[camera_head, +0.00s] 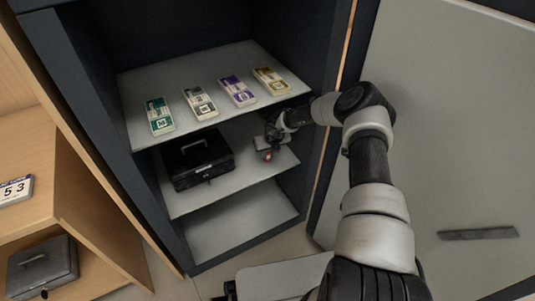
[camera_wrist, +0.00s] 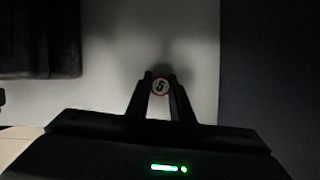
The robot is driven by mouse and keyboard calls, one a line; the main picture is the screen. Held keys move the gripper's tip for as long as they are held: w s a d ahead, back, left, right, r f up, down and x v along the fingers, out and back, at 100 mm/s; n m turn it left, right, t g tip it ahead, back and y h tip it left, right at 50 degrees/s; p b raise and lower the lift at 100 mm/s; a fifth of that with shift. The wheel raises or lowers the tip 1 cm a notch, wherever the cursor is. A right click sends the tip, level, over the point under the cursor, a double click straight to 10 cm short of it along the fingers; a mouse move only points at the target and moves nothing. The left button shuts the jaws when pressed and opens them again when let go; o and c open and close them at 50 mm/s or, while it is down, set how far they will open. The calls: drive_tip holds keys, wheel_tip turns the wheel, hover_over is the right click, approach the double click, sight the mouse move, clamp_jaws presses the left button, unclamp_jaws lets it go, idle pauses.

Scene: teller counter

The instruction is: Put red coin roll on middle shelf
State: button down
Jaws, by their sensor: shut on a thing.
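The red coin roll (camera_head: 267,155) shows as a small red spot at my gripper in the head view. In the wrist view its round end, with a red rim and a "5", sits between my two fingertips (camera_wrist: 160,86). My gripper (camera_head: 266,150) is shut on the roll. It reaches into the open safe at the right part of the middle shelf (camera_head: 240,172), under the upper shelf. The pale shelf surface (camera_wrist: 112,60) lies behind the roll in the wrist view. I cannot tell whether the roll touches the shelf.
A black cash box (camera_head: 198,160) stands on the middle shelf, left of my gripper; its edge shows in the wrist view (camera_wrist: 40,40). The upper shelf (camera_head: 195,72) holds several banknote bundles. The bottom shelf (camera_head: 240,220) is bare. The safe door (camera_head: 450,130) stands open at right.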

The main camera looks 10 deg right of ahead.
drive_tip(key=c, duration=1.6)
unclamp_jaws()
drive_tip(key=shift+o, duration=0.2)
drive_tip(key=p+v, duration=0.2)
drive_tip(key=v, duration=0.5)
drive_tip(key=shift+r+p, duration=0.3)
drive_tip(key=shift+s, duration=0.1)
